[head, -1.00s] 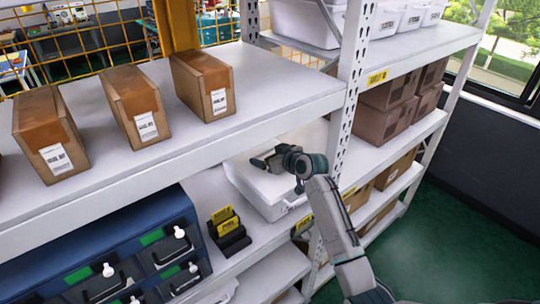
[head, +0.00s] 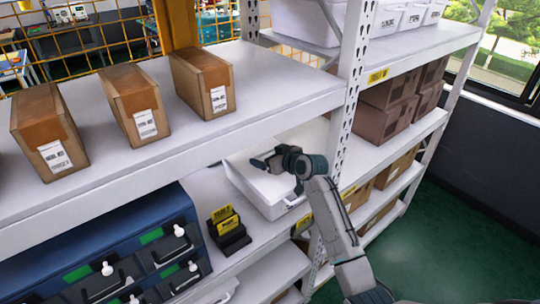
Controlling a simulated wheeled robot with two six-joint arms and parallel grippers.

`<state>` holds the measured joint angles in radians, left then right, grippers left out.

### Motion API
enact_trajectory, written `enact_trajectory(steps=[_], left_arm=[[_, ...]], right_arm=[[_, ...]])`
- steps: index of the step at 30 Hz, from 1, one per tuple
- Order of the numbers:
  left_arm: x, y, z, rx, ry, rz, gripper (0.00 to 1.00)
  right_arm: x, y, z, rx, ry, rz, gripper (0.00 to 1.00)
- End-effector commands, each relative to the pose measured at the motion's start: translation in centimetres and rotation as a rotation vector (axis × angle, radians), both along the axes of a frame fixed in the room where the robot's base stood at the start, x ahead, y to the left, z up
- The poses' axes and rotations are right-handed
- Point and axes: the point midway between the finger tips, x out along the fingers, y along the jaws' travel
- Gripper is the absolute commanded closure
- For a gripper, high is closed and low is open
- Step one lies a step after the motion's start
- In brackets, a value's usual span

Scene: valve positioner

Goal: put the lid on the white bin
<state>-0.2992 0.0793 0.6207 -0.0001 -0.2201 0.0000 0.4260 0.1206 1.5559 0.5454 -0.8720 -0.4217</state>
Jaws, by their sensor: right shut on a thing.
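The white bin (head: 277,208) stands on the middle shelf, below the top shelf's front edge and left of the perforated post. A flat white lid (head: 256,180) shows over its top, partly hidden by the upper shelf and my arm. Whether the lid is fully seated on the rim I cannot tell. My right gripper (head: 262,162) reaches in over the lid from the right. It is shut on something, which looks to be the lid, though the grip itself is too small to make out. My left gripper is not in view.
Several cardboard boxes (head: 141,115) stand on the top shelf. A blue drawer cabinet (head: 110,255) and black holders with yellow labels (head: 228,229) are left of the bin. The perforated post (head: 345,95) is close to my right arm. More white bins (head: 300,20) stand at the back right.

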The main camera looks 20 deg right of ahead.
Motion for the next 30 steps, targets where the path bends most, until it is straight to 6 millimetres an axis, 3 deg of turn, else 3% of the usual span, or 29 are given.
enact_trajectory(steps=[25, 26, 30], left_arm=[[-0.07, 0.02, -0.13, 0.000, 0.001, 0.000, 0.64], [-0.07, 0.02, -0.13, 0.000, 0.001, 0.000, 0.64], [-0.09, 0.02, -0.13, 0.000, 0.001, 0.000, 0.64]], right_arm=[[0.01, -0.01, -0.33, 0.000, -0.001, 0.000, 0.33], [0.01, -0.01, -0.33, 0.000, -0.001, 0.000, 0.02], [0.00, -0.01, -0.34, 0.000, 0.000, 0.000, 0.00]])
